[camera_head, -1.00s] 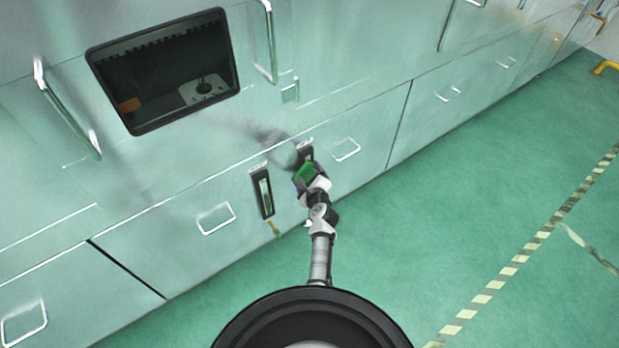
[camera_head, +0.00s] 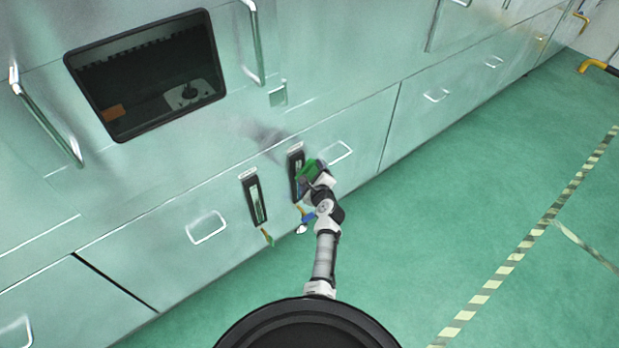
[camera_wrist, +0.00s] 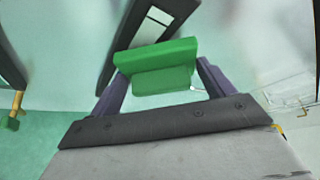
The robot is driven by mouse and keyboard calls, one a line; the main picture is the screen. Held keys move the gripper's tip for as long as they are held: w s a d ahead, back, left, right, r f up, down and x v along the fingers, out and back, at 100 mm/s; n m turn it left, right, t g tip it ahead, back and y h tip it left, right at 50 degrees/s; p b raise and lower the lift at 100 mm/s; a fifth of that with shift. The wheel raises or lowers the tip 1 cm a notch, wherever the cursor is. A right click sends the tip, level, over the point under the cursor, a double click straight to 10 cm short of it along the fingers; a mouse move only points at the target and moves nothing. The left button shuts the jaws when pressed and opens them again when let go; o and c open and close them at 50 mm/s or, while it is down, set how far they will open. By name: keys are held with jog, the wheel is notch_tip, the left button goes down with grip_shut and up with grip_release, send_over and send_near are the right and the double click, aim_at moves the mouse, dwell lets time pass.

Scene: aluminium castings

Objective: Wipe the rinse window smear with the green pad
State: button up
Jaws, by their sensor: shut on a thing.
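My gripper (camera_head: 312,174) is shut on the green pad (camera_head: 307,170), beside the right one of two narrow black-framed windows. In the wrist view the pad (camera_wrist: 158,62) sits between the two purple fingers of my gripper (camera_wrist: 160,78). Behind it is the right window (camera_wrist: 150,30), partly covered by the pad; its pane looks pale at the top. In the head view this right window (camera_head: 296,160) shows its upper part. The left window (camera_head: 254,199) is uncovered. The labels are too small to read, so I cannot tell which is the rinse window. I cannot make out a smear.
A green-handled valve (camera_head: 267,237) hangs below the left window and a blue-handled one (camera_head: 308,217) below the right. A drawer handle (camera_head: 335,154) is right of my gripper. A large dark window (camera_head: 150,75) is higher up. The green floor (camera_head: 470,190) at right is clear.

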jog(key=shift+s+d+f, duration=0.1)
jog(key=shift+s+d, duration=0.4)
jog(key=shift+s, duration=0.25)
jog(key=shift+s+d+f, duration=0.1)
jog(key=shift+s+d, duration=0.35)
jog(key=shift+s, duration=0.35)
jog(key=shift+s+d+f, duration=0.1)
jog(key=shift+s+d, duration=0.4)
jog(key=shift+s, duration=0.25)
jog(key=shift+s+d, duration=0.9)
jog(key=shift+s, duration=0.3)
jog(key=shift+f, duration=0.1)
jog(key=s+a+f+b, duration=0.2)
jog(key=a+f+b, duration=0.2)
jog(key=f+b, duration=0.45)
jog(key=w+a+p, duration=0.1)
jog(key=w+a, duration=0.2)
jog(key=w, duration=0.2)
jog(key=shift+a+f+p, duration=0.2)
jog(key=shift+f+p, duration=0.1)
jog(key=shift+f, duration=0.15)
jog(key=shift+w+a, duration=0.6)
jog(key=shift+w, duration=0.3)
